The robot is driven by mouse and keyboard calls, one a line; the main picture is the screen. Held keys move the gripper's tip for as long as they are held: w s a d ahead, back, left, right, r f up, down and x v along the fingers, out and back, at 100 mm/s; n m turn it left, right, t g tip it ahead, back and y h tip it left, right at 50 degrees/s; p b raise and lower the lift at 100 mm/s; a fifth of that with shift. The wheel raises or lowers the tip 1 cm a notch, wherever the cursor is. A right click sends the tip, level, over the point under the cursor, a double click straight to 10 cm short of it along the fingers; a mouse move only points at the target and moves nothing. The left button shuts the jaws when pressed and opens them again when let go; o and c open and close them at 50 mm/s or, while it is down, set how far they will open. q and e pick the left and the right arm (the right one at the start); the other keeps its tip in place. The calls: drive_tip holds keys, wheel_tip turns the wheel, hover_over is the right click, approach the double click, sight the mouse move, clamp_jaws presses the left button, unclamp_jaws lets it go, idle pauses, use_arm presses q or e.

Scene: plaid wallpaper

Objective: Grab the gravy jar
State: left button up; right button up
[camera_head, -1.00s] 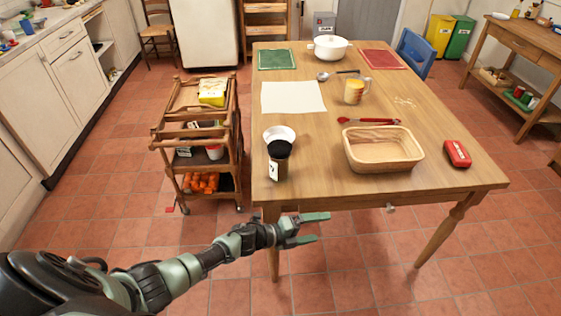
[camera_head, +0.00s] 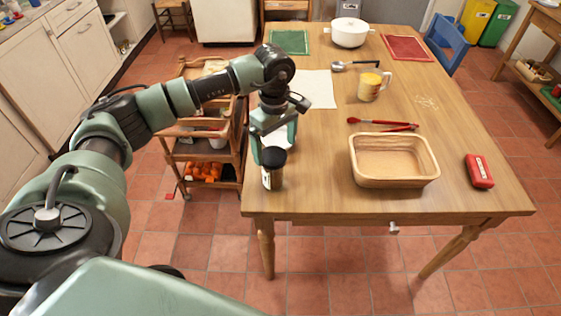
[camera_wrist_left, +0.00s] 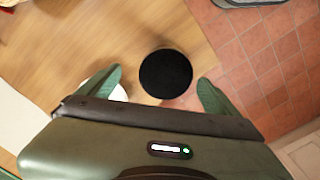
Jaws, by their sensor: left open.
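The gravy jar (camera_head: 273,169) has a black lid and a pale label. It stands upright near the front left corner of the wooden table. My left gripper (camera_head: 272,150) is above and just behind the jar, pointing down, with its fingers apart. In the left wrist view the black lid (camera_wrist_left: 166,74) shows from above, ahead of and between the two open green fingertips (camera_wrist_left: 160,84). I cannot tell whether a finger touches the jar. The right gripper is not in view.
A white bowl (camera_head: 283,138) stands close behind the jar, partly hidden by my gripper. A wooden trolley (camera_head: 205,148) stands left of the table.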

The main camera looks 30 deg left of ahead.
sight(274, 163)
use_arm(q)
drive_tip(key=shift+s+f, duration=0.3)
drive_tip(key=shift+f, duration=0.05)
drive_tip(key=shift+s+f+p, duration=0.25)
drive_tip(key=shift+f+p, duration=0.25)
drive_tip(key=shift+f, duration=0.35)
wheel_tip(274, 163, down, 4)
drive_tip(key=shift+w+a+r+p, duration=0.1)
drive_tip(key=shift+w+p, duration=0.05)
drive_tip(key=shift+p, duration=0.4)
drive_tip(key=shift+f, duration=0.4)
drive_tip(key=c, duration=1.9)
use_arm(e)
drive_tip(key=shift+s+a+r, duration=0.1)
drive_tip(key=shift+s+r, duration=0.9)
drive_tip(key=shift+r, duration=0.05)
use_arm(q)
drive_tip(key=shift+r, duration=0.15)
